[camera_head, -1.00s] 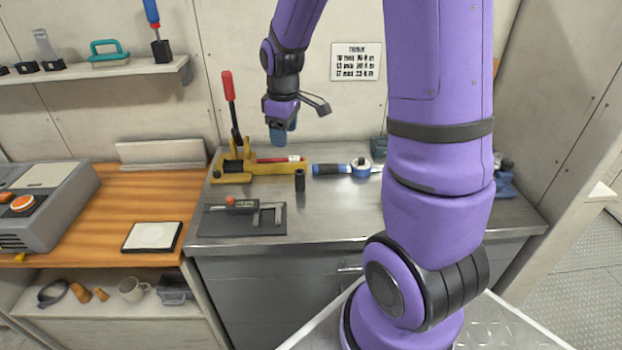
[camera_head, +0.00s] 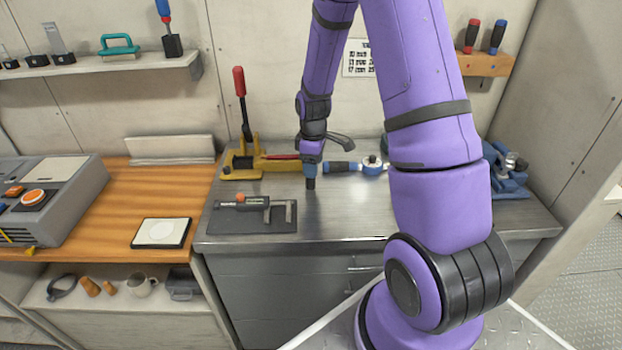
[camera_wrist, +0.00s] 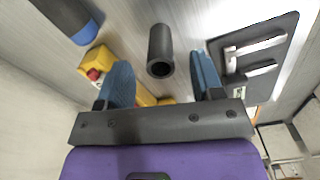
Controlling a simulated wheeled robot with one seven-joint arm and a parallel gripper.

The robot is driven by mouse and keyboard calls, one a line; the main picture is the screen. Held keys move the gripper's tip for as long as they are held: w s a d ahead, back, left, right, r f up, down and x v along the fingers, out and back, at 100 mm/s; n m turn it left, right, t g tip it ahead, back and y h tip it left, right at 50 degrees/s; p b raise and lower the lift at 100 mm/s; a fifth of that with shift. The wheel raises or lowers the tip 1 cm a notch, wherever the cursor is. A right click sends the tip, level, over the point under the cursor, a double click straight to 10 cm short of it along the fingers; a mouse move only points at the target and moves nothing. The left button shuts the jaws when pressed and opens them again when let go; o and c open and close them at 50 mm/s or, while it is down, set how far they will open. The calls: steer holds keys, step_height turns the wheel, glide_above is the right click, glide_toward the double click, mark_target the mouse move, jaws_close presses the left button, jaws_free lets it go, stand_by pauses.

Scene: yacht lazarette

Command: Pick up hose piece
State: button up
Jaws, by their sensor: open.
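The hose piece (camera_head: 310,184) is a short black tube standing upright on the metal bench top. In the wrist view the hose piece (camera_wrist: 160,50) shows its hollow end, lying ahead of and between the two blue fingers. My gripper (camera_head: 311,165) is right above the hose piece in the head view and hides its upper part. In the wrist view my gripper (camera_wrist: 162,78) is open, with a finger on each side of the tube's line and no contact visible.
A dark mat with a caliper (camera_head: 255,218) lies to the left. A yellow press with a red handle (camera_head: 240,150) stands behind left. A blue vise (camera_head: 505,175) is at the right.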

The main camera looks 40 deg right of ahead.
steer(key=shift+w+a+f, duration=0.1)
steer(key=shift+w+f, duration=0.05)
steer(key=shift+f, duration=1.1)
steer(key=shift+w+a+f, duration=0.1)
steer(key=shift+f, duration=1.15)
steer(key=c, duration=1)
steer(key=shift+r, duration=0.15)
